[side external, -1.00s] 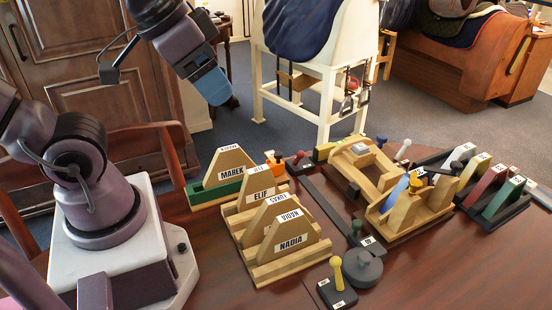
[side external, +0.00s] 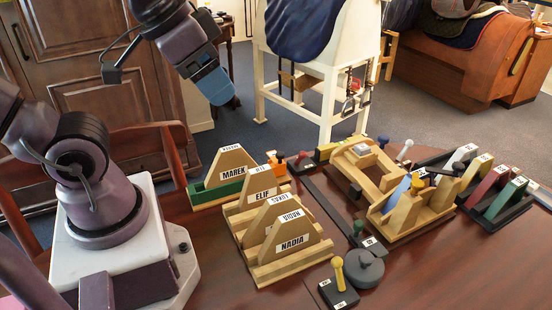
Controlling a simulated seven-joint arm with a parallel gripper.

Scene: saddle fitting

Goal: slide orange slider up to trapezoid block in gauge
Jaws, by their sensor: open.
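My gripper (side external: 218,92), with a blue end, hangs high at upper left, above and behind the table. It is open with nothing seen in it, well apart from the table objects. A tan trapezoid block (side external: 228,160) marked MAREK stands upright in a green base, which I take as the gauge (side external: 210,194). A small orange piece, likely the orange slider (side external: 275,160), shows to the right of the block, behind the ELIF block. Its lower part is hidden, and I cannot tell whether it touches the trapezoid block.
Wooden name blocks (side external: 292,243) stand in front of the green base. A wooden fixture with a blue strip (side external: 396,192) and a coloured rack (side external: 495,190) are at right. A yellow-knobbed black block (side external: 338,290) and grey disc (side external: 363,268) sit near the front. Bare table lies front right.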

